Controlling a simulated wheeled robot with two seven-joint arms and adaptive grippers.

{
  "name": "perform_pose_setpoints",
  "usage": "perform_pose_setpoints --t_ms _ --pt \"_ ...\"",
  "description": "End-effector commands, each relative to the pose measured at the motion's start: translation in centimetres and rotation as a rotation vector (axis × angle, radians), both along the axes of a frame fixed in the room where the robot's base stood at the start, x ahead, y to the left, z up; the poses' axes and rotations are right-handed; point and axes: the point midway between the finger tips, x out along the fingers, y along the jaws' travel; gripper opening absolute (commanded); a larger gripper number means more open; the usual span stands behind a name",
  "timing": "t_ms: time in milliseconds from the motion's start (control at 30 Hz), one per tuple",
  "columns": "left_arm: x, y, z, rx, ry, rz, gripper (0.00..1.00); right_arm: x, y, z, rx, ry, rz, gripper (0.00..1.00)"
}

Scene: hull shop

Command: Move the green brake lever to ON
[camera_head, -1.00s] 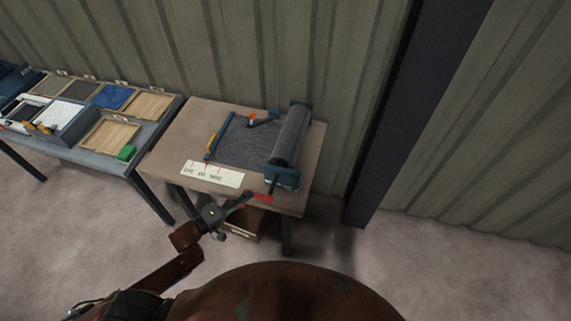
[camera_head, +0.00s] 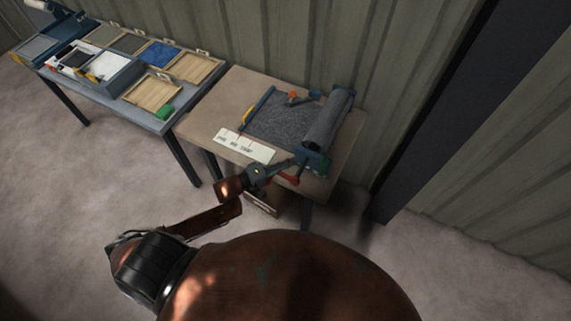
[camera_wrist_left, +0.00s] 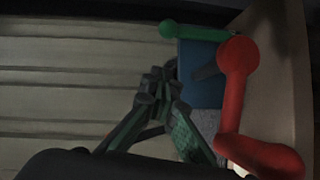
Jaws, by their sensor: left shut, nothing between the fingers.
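The green brake lever (camera_wrist_left: 200,32) is a bar with a round knob at its left end, beside the blue end block (camera_wrist_left: 200,85) in the left wrist view. In the head view the lever is too small to make out clearly. A red crank (camera_wrist_left: 236,100) with a round knob stands close on the right in the wrist view; it also shows in the head view (camera_head: 291,180). My left gripper (camera_wrist_left: 157,88) is shut and empty, below and left of the lever in the wrist picture, apart from it. In the head view my left gripper (camera_head: 290,164) is at the table's front edge by the crank.
A grey roll (camera_head: 328,118) lies on the brown table (camera_head: 213,105) with flat grey sheet beside it. A white card (camera_head: 244,146) lies at the front. A second table with trays (camera_head: 152,93) stands left. A dark post (camera_head: 440,120) rises at right.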

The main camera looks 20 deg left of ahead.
Motion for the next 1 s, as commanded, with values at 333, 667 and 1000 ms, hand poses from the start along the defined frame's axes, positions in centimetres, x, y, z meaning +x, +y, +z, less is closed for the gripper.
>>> perform_pose_setpoints --t_ms 333,667,1000 --pt "4.3 -4.5 -0.7 -0.004 0.001 0.002 0.0 0.3 0.0 0.9 0.0 -0.003 0.0 0.0" --pt "4.6 -6.6 -1.3 0.0 0.002 0.002 0.0 -0.6 0.0 1.1 0.0 0.007 -0.002 0.0" --pt "4.7 -6.6 -1.3 0.002 0.001 0.002 0.0 -0.5 0.0 1.2 0.0 0.006 -0.002 0.0"
